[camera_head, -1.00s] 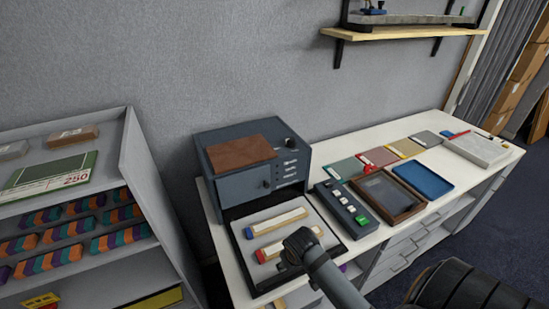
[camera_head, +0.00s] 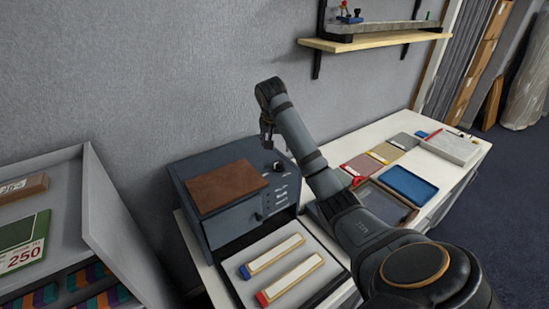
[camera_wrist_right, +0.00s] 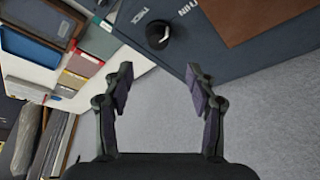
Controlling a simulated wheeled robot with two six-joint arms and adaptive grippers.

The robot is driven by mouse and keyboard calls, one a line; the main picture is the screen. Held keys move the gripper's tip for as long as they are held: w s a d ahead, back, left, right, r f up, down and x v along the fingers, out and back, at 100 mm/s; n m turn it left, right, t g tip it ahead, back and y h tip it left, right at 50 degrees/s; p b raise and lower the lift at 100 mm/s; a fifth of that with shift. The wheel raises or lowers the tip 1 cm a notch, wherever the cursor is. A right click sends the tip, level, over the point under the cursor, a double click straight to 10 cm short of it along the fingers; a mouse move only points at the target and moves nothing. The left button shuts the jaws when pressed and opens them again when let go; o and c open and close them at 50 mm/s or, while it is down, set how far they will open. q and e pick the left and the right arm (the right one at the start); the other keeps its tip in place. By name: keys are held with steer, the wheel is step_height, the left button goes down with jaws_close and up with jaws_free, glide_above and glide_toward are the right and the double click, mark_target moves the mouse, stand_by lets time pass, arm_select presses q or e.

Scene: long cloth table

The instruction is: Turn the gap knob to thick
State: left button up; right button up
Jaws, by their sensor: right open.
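The grey-blue machine (camera_head: 240,218) stands on the white table with a brown panel on top. Its round black gap knob (camera_head: 278,167) is on the top near the right corner. In the right wrist view the knob (camera_wrist_right: 157,34) is at the top, between the printed words THICK on the left and THIN on the right. A small white mark shows on its right side. My right gripper (camera_head: 267,142) is above the machine by the knob, open and empty. In the wrist view its fingers (camera_wrist_right: 158,88) are apart, not touching the knob. My left gripper is out of view.
A tray with two light bars (camera_head: 272,256) lies in front of the machine. A blue tray (camera_head: 408,184) and coloured pads are to the right. A wall shelf (camera_head: 375,40) is above, and a grey rack (camera_head: 110,220) stands left.

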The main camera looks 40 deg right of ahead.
mark_target(279, 162)
steer(key=p+x, duration=0.3)
steer(key=x, duration=0.6)
steer(key=shift+d+f, duration=0.15)
steer(key=shift+f, duration=0.1)
steer(key=shift+s+f, duration=0.1)
steer(key=shift+f, duration=0.15)
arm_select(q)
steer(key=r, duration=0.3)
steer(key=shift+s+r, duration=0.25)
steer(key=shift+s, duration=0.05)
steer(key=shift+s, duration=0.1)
arm_select(e)
steer(key=shift+c, duration=1.2)
steer(key=c, duration=0.9)
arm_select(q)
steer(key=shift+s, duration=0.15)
